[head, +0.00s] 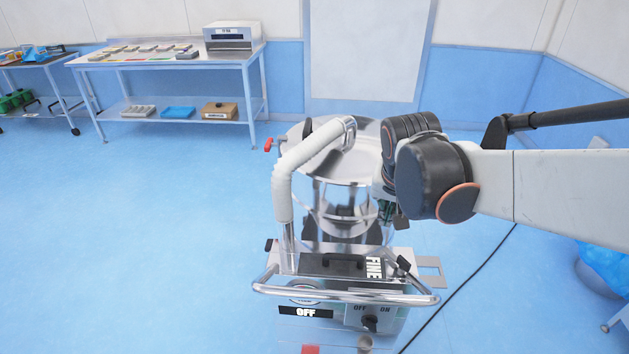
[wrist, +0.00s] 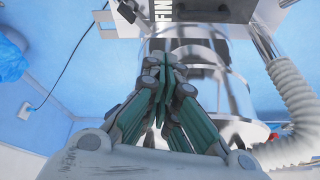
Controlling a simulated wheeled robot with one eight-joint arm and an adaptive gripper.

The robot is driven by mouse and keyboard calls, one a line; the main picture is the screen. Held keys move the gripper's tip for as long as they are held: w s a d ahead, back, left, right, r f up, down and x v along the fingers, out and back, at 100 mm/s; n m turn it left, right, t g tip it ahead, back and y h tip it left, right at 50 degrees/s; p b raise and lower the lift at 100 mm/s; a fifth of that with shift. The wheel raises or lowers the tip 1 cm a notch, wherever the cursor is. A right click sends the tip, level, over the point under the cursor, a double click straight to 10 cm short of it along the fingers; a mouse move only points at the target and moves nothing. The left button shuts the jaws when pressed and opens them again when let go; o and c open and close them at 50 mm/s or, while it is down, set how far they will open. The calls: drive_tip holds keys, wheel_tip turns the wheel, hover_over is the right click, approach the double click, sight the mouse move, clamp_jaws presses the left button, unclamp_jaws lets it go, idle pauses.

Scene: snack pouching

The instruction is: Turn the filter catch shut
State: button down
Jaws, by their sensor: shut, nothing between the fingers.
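The filter unit (head: 330,265), a dark box with a white "FINE" label (head: 374,267), sits low on the front of the steel machine. A small black lever at its right end, probably the filter catch (head: 404,266), stands tilted. In the wrist view the black catch (wrist: 127,12) is at the top edge, left of the "FINE" label. My gripper (head: 387,211) is beside the machine's clear drum, above the catch and apart from it. In the wrist view my gripper (wrist: 167,72) has its green fingers together, with nothing between them. Whether the catch is fully turned is unclear.
A bent steel handrail (head: 345,297) crosses the machine's front, above an OFF/ON knob (head: 370,322). A white hose (head: 300,165) curves over the drum's left. A black cable (head: 465,285) lies on the floor at right. Open blue floor (head: 150,230) spreads left.

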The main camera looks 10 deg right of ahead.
drive_tip(key=w+d+f+m+g+h+p, duration=0.1)
drive_tip(key=w+d+f+m+g, duration=0.1)
drive_tip(key=w+d+f+m, duration=0.35)
drive_tip(key=m, duration=0.2)
approach(409, 249)
drive_tip(key=shift+g+h, duration=0.4)
drive_tip(key=b+x, duration=0.1)
drive_tip(key=x, duration=0.2)
drive_tip(key=w+b+x, duration=0.1)
drive_tip(key=b+x, duration=0.1)
drive_tip(key=x, duration=0.1)
drive_tip(key=shift+w+d, duration=0.1)
drive_tip(key=shift+d, duration=0.2)
drive_tip(key=a, duration=0.1)
drive_tip(key=s+a, duration=0.1)
drive_tip(key=a, duration=0.1)
drive_tip(key=shift+s+a+r+b, duration=0.15)
drive_tip(key=shift+a+r+b, duration=0.05)
drive_tip(key=shift+r+b, duration=0.1)
drive_tip(key=shift+s+a, duration=0.1)
drive_tip(key=shift+a, duration=0.15)
